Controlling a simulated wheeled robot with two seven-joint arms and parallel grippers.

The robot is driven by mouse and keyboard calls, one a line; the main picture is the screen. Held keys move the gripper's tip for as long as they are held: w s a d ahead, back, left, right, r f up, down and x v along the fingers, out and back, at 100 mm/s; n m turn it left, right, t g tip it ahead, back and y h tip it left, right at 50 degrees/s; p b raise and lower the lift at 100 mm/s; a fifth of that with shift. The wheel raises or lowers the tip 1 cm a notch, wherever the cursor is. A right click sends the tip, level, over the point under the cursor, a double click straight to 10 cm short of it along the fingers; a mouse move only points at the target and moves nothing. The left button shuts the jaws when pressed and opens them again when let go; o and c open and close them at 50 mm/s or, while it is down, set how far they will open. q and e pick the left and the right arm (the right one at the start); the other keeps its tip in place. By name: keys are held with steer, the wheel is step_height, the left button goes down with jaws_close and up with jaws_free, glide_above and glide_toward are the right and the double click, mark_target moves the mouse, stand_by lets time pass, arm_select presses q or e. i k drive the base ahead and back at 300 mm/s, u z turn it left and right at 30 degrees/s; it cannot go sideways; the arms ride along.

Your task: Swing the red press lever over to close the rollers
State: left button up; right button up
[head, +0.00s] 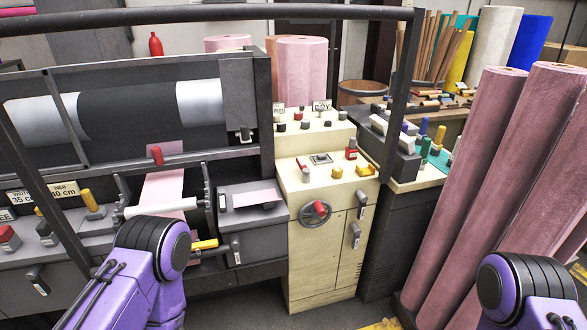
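A red-handled lever (157,155) stands upright at the middle of the dark roller machine, just above a pink strip (165,188). It looks like the press lever, though other red handles are in view. A pale roller (160,207) lies across the strip below it. A large dark roll with light ends (130,115) sits behind the frame above. My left arm's purple joint rises at the lower left, in front of the machine and below the lever. My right arm's purple joint shows at the lower right corner. Neither gripper can be made out in the picture.
A yellow handle (205,245) sticks out beside my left arm. A cream control cabinet (330,240) carries a handwheel with a red knob (318,209). Tall pink felt rolls (480,170) lean at the right. A dark frame bar crosses above the machine. Dark floor lies in front.

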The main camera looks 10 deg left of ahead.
mark_target(306, 171)
steer(key=z, duration=0.05)
steer(key=k, duration=0.15)
steer(key=u, duration=1.5)
steer(key=i, duration=0.9)
steer(key=z, duration=1.65)
